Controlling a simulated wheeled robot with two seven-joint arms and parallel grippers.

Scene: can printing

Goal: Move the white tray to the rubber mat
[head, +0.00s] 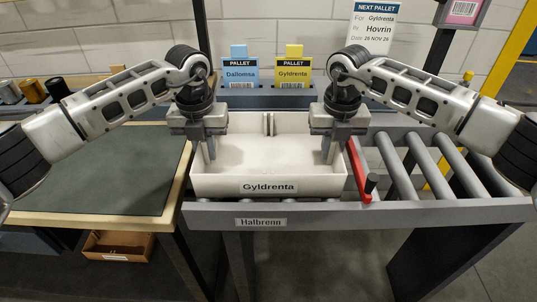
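The white tray (235,183), labelled Gyldrenta on its front, sits level at the left end of the roller conveyor. The dark rubber mat (100,172) lies bare on the wood-edged table to the left. My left gripper (207,150) points down at the tray's left side wall, with one finger showing on the inner side. My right gripper (330,150) points down at the right side wall in the same way, with a finger showing inside. The outer fingers are mostly hidden, so I cannot tell whether either gripper is closed on the wall.
A red lever (357,170) with a black knob stands close to the tray's right side. Bare rollers (425,165) lie farther right. The conveyor's front rail (380,213), labelled Halbrenn, runs before the tray. Blue (239,72) and yellow (293,73) pallet cards stand behind.

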